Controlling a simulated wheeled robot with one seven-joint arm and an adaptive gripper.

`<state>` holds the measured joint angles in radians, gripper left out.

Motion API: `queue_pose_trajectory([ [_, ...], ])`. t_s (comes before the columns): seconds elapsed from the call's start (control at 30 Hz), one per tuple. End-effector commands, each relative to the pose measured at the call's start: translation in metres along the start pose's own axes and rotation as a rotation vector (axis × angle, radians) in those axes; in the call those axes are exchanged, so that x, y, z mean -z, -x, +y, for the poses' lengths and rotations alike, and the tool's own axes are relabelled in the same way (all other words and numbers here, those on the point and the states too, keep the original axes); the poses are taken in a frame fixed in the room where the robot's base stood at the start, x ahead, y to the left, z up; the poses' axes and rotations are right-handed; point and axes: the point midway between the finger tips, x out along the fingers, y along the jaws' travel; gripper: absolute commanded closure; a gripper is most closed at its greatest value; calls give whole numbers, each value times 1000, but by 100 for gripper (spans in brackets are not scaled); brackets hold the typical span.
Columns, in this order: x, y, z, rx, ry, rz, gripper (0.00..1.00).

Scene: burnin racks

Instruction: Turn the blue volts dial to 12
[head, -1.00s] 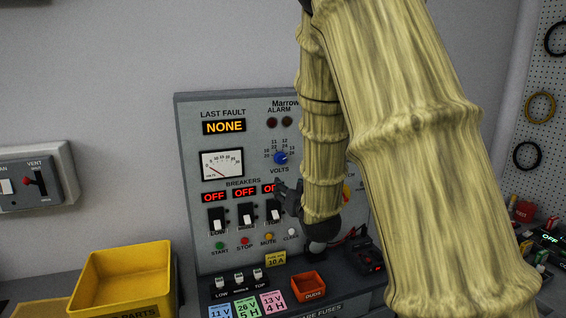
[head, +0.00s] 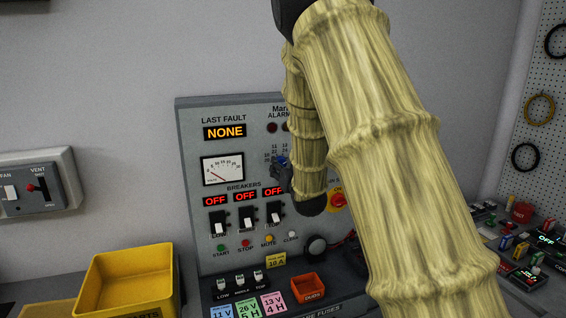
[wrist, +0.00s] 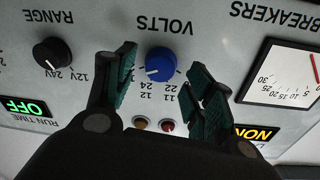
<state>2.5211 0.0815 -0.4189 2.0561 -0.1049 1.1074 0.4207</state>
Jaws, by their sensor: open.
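The blue volts dial (wrist: 161,65) sits on the grey panel, upside down in the wrist view, with numbers printed around it and a white pointer mark on its lower left side. In the head view only part of the blue dial (head: 282,160) shows beside my gripper (head: 284,172). In the wrist view my gripper (wrist: 157,82) is open, with one dark green finger on each side of the dial and a gap between each finger and the dial. The number the pointer marks is hard to tell.
A black range dial (wrist: 52,54) is left of the volts dial in the wrist view. A voltmeter (head: 222,169) and breaker switches (head: 246,216) are on the panel (head: 200,250). A yellow bin (head: 125,280) stands at the lower left.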

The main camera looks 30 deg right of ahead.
Motion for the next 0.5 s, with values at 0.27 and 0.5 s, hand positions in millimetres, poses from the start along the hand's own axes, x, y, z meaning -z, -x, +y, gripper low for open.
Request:
queue_pose_trajectory([
  [0.27, 0, -16, 0, 0, 0, 0, 46],
  [0.5, 0, -17, 0, 0, 0, 0, 46],
])
